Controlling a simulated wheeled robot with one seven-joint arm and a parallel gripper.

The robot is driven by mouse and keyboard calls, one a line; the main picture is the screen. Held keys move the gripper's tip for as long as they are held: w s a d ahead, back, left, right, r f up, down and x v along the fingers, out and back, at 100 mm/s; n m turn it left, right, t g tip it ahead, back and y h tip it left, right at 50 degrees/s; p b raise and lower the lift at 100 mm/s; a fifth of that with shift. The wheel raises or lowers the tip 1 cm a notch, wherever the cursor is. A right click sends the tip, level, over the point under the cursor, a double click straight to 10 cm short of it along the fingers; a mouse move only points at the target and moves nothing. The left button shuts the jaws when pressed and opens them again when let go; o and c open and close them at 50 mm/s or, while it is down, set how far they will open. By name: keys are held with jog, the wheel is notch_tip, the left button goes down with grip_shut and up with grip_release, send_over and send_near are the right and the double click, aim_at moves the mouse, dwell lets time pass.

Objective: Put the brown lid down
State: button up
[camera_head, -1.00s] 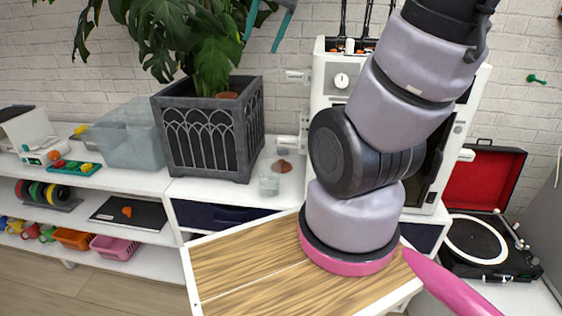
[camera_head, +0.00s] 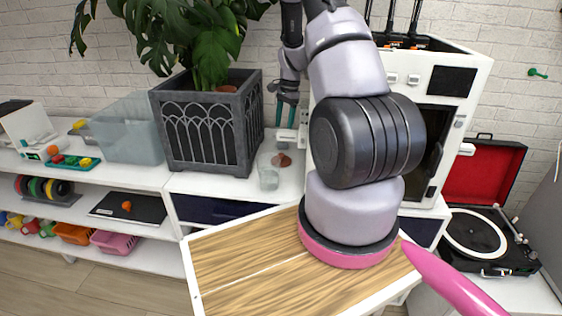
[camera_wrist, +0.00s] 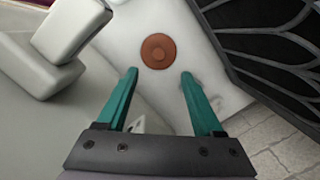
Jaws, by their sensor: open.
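My gripper (camera_head: 286,125) has teal fingers and is above the cabinet top, between the planter and the white machine. In the wrist view my gripper (camera_wrist: 159,73) is open and empty, with the lid just beyond and between the two fingertips. The lid appears apart from both fingers.
A dark grey planter (camera_head: 207,125) with a large leafy plant stands to the left. A white machine (camera_head: 455,90) stands to the right. A wooden-topped table (camera_head: 235,262) is in front.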

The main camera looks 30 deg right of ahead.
send_over(281, 154)
jog(key=d, duration=0.1)
notch_tip(281, 154, down, 6)
jog(key=shift+s+f, duration=0.1)
jog(key=shift+s, duration=0.05)
jog(key=shift+a+f, duration=0.2)
jog(key=shift+f, duration=1.3)
jog(key=shift+a+f, duration=0.2)
jog(key=shift+f, duration=1.3)
grip_shut()
